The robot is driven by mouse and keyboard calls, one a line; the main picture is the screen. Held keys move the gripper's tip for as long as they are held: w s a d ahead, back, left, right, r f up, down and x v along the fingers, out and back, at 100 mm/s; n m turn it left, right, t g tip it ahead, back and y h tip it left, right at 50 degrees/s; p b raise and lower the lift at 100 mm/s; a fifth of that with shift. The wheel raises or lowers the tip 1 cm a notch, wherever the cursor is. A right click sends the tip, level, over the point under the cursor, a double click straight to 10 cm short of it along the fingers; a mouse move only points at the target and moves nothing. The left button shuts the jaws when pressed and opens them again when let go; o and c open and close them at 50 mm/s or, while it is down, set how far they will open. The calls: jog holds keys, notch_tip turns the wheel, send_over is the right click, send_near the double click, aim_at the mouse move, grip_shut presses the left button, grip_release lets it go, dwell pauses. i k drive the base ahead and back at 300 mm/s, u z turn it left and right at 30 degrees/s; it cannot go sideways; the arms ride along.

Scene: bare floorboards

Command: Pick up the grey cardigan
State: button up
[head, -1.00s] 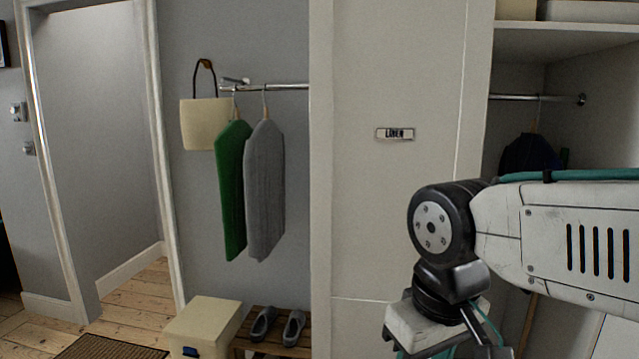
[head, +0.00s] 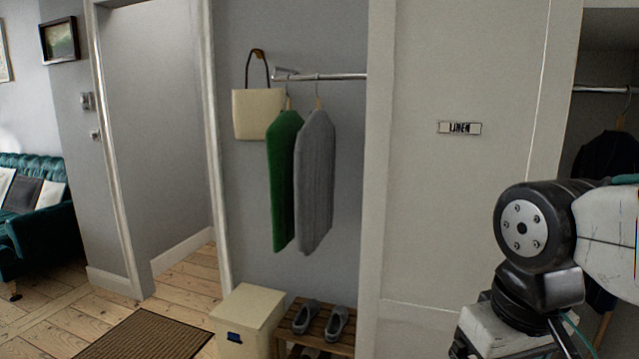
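The grey cardigan (head: 315,185) hangs on a hanger from a metal rail (head: 335,77) near the middle of the head view. A green garment (head: 284,185) hangs just left of it, close against it. My arm is at the right edge, in front of the white panel and apart from the cardigan. My gripper's fingers are not visible; the end of the arm runs out of the bottom of the picture.
A cream bag (head: 258,115) hangs on a wall hook left of the garments. Below stand a cream box (head: 247,315) and a wooden rack with grey shoes (head: 338,321). A white panel labelled LINEN (head: 459,128) stands to the right. A brown mat (head: 150,335) lies on the floorboards.

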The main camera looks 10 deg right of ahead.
aim_at(314, 148)
jog(key=u, duration=0.5)
jog(key=k, duration=0.6)
jog(key=u, duration=1.15)
jog(key=i, duration=1.8)
jog(key=z, duration=0.7)
jog(key=i, duration=0.65)
jog(key=z, duration=0.85)
